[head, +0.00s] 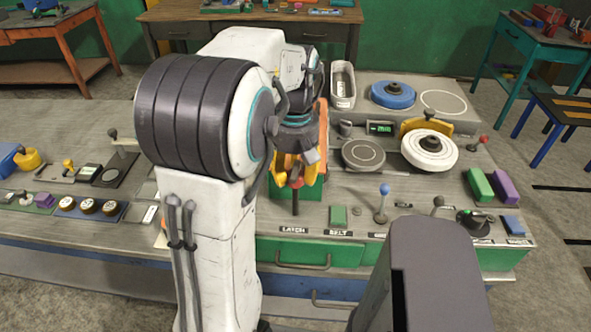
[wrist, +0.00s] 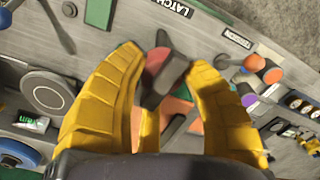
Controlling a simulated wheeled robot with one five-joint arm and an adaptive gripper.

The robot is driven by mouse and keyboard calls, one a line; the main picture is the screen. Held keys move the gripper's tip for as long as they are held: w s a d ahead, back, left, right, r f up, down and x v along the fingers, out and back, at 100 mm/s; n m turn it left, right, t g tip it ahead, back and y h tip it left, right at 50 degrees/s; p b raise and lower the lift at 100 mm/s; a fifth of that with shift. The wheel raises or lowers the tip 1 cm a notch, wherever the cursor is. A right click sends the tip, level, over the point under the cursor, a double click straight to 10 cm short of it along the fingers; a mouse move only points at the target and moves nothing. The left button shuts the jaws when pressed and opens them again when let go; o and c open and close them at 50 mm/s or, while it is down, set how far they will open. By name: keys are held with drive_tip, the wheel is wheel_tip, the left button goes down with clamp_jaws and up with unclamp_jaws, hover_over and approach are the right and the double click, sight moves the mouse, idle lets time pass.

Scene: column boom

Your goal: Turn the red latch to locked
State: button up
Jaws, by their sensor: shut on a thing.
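A green button (head: 338,216) and a blue-knobbed lever (head: 382,202) stand to the right. A round dark plate (head: 363,155) and a white disc (head: 429,149) lie behind them. A drawer handle (head: 303,262) is on the front. A grey tray (head: 343,85) stands at the back.

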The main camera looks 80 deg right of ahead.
drive_tip(key=shift+a+n, duration=0.25)
drive_tip(key=shift+n, duration=0.25)
idle(0.3)
drive_tip(key=o, duration=1.1)
drive_tip(key=shift+s+a, duration=0.1)
drive_tip(key=shift+a, duration=0.05)
drive_tip(key=shift+r, duration=0.15)
drive_tip(key=shift+r, duration=0.3)
wheel_tip(320, 180, up, 11)
